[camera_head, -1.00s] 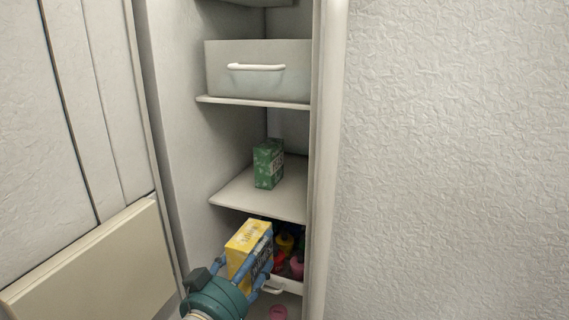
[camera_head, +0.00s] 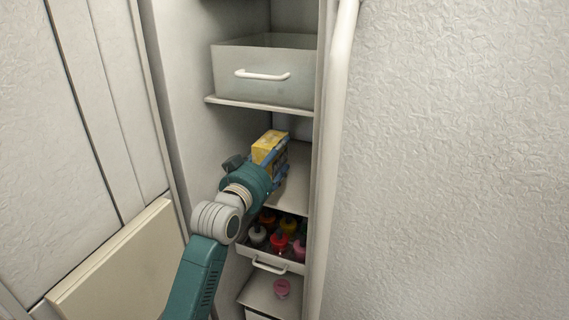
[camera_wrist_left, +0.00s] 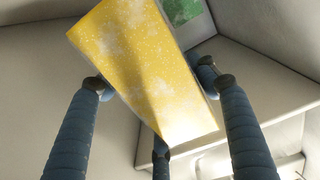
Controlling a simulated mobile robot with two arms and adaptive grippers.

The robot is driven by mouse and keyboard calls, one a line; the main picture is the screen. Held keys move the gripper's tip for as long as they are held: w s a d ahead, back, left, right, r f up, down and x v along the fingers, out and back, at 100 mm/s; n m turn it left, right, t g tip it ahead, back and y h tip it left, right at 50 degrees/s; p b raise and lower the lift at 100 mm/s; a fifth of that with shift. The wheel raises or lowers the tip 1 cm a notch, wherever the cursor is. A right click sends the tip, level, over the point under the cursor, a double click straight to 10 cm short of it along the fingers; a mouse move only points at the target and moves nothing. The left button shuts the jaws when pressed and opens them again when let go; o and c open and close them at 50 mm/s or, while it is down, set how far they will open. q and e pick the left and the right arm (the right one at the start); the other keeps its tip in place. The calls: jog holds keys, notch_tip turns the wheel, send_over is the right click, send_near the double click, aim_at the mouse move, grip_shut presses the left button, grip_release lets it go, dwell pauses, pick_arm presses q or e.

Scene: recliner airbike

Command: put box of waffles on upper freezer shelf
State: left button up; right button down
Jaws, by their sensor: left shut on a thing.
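The yellow box of waffles (camera_head: 267,146) is in the grip of my left gripper (camera_head: 275,166), in front of or over the middle freezer shelf (camera_head: 293,190) in the head view. In the left wrist view the box (camera_wrist_left: 145,65) lies tilted between the blue fingers of my left gripper (camera_wrist_left: 160,95). A green box (camera_wrist_left: 183,12) shows behind it at the top. In the head view the green box is hidden behind the yellow box and my gripper. Whether the yellow box touches the shelf cannot be told. My right gripper is not in view.
A grey drawer with a white handle (camera_head: 262,75) sits on the shelf (camera_head: 258,104) above. Below is an open drawer of bottles (camera_head: 270,258), and a pink item (camera_head: 281,287) lies lower. The freezer's right edge (camera_head: 326,180) is close to my gripper.

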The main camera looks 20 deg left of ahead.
pick_arm(q)
jog(key=w+p, duration=0.1)
jog(key=w, duration=0.5)
notch_tip(320, 180, down, 6)
jog(key=shift+d+f+p, duration=0.1)
jog(key=shift+p, duration=0.5)
jog(key=shift+w+f, duration=0.15)
jog(key=shift+w, duration=0.1)
jog(key=shift+w+f, duration=0.1)
jog(key=shift+f, duration=0.05)
